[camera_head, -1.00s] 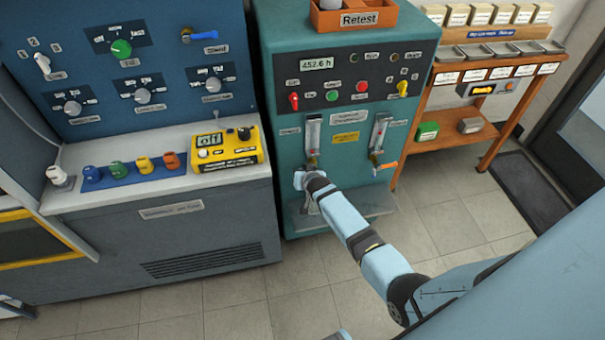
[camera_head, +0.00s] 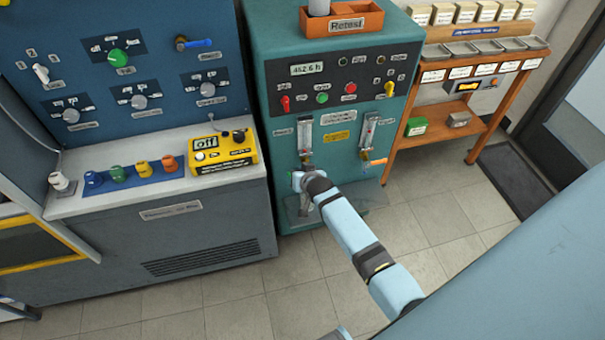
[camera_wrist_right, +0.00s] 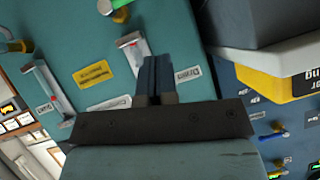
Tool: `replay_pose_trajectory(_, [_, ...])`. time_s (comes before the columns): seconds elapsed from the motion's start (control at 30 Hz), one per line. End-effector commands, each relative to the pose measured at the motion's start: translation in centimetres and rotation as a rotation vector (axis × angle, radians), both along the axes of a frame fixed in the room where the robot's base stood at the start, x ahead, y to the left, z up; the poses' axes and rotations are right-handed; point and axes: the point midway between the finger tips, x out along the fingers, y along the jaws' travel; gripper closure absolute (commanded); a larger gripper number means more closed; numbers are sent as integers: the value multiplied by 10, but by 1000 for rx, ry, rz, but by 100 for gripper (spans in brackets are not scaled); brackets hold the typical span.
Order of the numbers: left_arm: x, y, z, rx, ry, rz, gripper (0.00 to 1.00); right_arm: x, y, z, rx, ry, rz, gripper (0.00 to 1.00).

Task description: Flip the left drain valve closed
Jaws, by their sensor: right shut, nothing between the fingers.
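The left drain valve (camera_head: 306,159) is a small brass fitting below the left sight glass on the teal machine. My right gripper hides most of it in the head view. In the right wrist view, which is turned nearly upside down, the left valve's brass part (camera_wrist_right: 121,15) and a green piece sit at the top edge, partly cut off. My right gripper (camera_wrist_right: 153,62) is shut and empty. Its fingers overlap the panel beside the left sight glass (camera_wrist_right: 132,53); I cannot tell whether they touch anything. My left gripper is not in view.
The right drain valve (camera_head: 372,162), with an orange handle, is to the right. A grey-blue bench (camera_head: 190,220) with a yellow box (camera_head: 224,152) stands left. The floor in front is free.

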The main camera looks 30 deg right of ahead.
Motion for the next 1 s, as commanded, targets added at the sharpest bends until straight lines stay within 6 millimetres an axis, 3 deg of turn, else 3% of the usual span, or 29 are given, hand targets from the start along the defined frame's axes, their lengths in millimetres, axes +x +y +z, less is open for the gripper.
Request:
replay_pose_trajectory(0.23, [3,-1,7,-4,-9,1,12,-19,6,13,0,1,0,100])
replay_pose_trajectory(0.83, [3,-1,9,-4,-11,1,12,-22,6,14,-3,1,3,100])
replay_pose_trajectory(0.93, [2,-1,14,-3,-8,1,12,-37,9,18,-23,4,28,100])
replay_pose_trajectory(1.0, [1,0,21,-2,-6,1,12,-59,15,24,-55,7,70,100])
